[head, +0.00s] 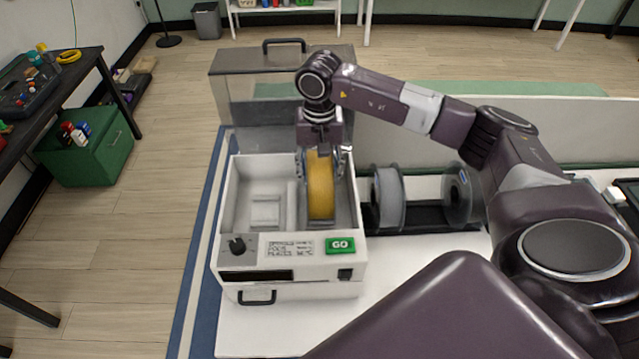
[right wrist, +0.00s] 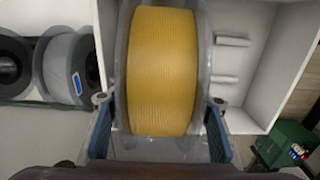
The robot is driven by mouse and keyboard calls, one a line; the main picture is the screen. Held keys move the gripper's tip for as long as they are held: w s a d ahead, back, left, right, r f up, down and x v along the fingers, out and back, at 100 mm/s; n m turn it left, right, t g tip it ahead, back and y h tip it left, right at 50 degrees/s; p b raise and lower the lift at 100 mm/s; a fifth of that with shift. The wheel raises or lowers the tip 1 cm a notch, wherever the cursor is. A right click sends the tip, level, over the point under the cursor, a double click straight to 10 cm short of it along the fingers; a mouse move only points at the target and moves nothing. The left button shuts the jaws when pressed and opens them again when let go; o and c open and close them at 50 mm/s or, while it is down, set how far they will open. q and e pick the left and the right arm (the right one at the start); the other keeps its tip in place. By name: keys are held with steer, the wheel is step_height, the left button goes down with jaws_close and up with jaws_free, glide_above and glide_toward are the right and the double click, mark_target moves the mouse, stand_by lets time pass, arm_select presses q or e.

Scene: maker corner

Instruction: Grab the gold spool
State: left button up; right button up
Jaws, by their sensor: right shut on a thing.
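The gold spool (head: 320,185) stands upright in the right half of a white open-topped box with a green GO button (head: 341,245). My right gripper (head: 322,165) reaches down over it from above, one finger on each side, and is shut on it. In the right wrist view the gold spool (right wrist: 165,70) fills the middle, between the two fingers of my right gripper (right wrist: 160,115). The spool's lower part is hidden by the box front, so I cannot tell whether it touches the floor of the box. My left gripper is not in view.
The white box (head: 228,215) has a raised clear lid (head: 235,100) at its back. A grey spool (head: 388,198) and a dark spool (head: 460,195) stand in a black rack to its right. The white table top (head: 420,290) in front is clear.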

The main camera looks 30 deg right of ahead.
jaws_close()
steer(key=shift+w+r, duration=0.1)
